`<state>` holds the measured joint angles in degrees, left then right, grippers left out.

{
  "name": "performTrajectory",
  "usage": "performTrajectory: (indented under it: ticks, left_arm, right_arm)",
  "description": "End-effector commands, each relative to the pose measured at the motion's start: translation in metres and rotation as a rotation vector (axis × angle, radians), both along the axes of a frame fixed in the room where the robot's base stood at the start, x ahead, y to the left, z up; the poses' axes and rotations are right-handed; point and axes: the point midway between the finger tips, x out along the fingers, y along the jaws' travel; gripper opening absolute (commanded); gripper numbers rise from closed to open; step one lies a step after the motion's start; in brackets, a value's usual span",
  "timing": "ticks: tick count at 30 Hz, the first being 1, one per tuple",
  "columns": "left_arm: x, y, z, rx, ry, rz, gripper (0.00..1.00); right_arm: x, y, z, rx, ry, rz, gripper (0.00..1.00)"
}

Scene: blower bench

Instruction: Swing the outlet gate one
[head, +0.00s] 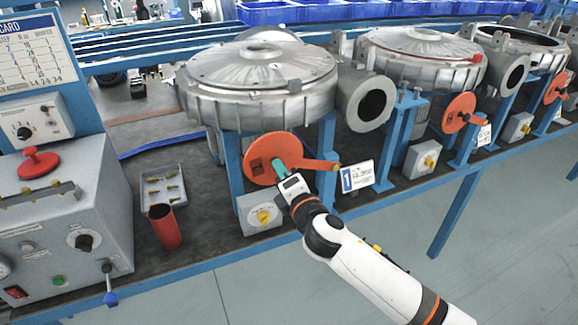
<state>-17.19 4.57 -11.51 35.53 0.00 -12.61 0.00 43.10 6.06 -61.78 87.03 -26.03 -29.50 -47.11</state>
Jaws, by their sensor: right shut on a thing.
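Outlet gate one is an orange disc (262,152) on the front of the nearest blower (258,85), with an orange arm reaching right to a small knob near the number 1 placard (358,177). My right gripper (279,168) comes in from the lower right, its teal fingertips at the disc's right side. It is shut on the gate, but the jaws hide the exact part held. The open round outlet (371,104) of this blower is to the right of the disc. My left gripper is not in view.
A grey box with a yellow knob (263,217) sits just below the gate. A blue post (327,150) stands close behind its arm. A red cup (164,226), a parts tray (162,187) and a control box (65,215) are at left. More blowers (420,50) stand at right.

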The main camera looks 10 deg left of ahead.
Motion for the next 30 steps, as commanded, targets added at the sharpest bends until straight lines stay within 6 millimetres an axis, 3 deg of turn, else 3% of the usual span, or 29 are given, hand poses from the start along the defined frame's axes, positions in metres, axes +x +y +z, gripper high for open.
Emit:
performTrajectory:
  ticks: [19, 20, 23, 30]
  left_arm:
    - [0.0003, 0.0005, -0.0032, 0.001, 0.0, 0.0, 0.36]
    - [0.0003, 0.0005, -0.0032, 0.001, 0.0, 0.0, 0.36]
    - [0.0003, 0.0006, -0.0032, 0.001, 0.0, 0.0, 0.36]
    - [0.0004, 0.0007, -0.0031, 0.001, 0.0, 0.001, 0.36]
  right_arm:
    - [-0.0021, 0.0023, -0.0109, -0.044, -0.026, -0.001, 0.0]
    - [-0.0021, 0.0024, -0.0112, -0.044, -0.026, -0.001, 0.33]
    - [-0.0021, 0.0024, -0.0108, -0.043, -0.026, -0.001, 0.49]
    - [-0.0019, 0.0024, -0.0091, -0.04, -0.027, -0.001, 0.5]
